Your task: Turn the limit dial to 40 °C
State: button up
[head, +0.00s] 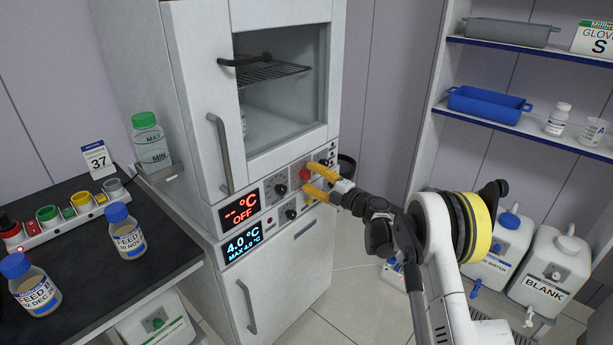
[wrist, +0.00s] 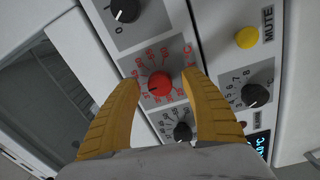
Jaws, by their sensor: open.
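The red dial (wrist: 160,84) sits on a grey plate with red numbers around it. In the wrist view it lies between the two yellow fingers of my gripper (wrist: 161,79). A pale mark on the dial points to the lower left in that view; the number beside it is too small to read surely. In the head view the red dial (head: 305,174) shows on the cabinet's control panel. My gripper (head: 309,178) is open in front of the panel, one finger on each side of the dial. Whether the fingers touch it I cannot tell.
Black knobs (wrist: 183,131) (wrist: 255,95) (wrist: 125,10) and a yellow mute button (wrist: 247,38) surround the dial. The upper display (head: 240,211) reads "-- °C OFF"; the lower display (head: 243,247) reads 4.0 °C. A bench with bottles (head: 126,232) stands left, shelves (head: 490,104) right.

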jog(key=v, duration=1)
jog(key=shift+s+d, duration=0.25)
jog(key=s+d+r+m+t+h, duration=0.1)
jog(key=d+r+m+t+h, duration=0.45)
jog(key=r, duration=0.75)
jog(key=s+d+r+m+t+h, duration=0.1)
jog(key=d+r+m+t+h, duration=0.2)
jog(key=d+r+m+h, duration=0.75)
jog(key=s+d+f+m+g+h, duration=0.1)
jog(key=s+d+m+g, duration=0.2)
jog(key=s, duration=0.7)
jog(key=s+d+m+g, duration=0.25)
jog(key=s+m, duration=0.25)
jog(key=s, duration=0.4)
jog(key=s+a+f+g, duration=0.2)
jog(key=s+f, duration=0.2)
jog(key=s, duration=0.3)
jog(key=s+a+f+m+g+y, duration=0.1)
jog(key=s+a+f+g, duration=0.1)
jog(key=s+f, duration=0.3)
jog(key=s+a+f+m+g+y, duration=0.1)
jog(key=s+a+f+g, duration=0.1)
jog(key=s, duration=0.8)
notch_tip(320, 180, down, 2)
jog(key=shift+s+f+g, duration=0.2)
jog(key=shift+s+g, duration=0.1)
jog(key=shift+g, duration=0.4)
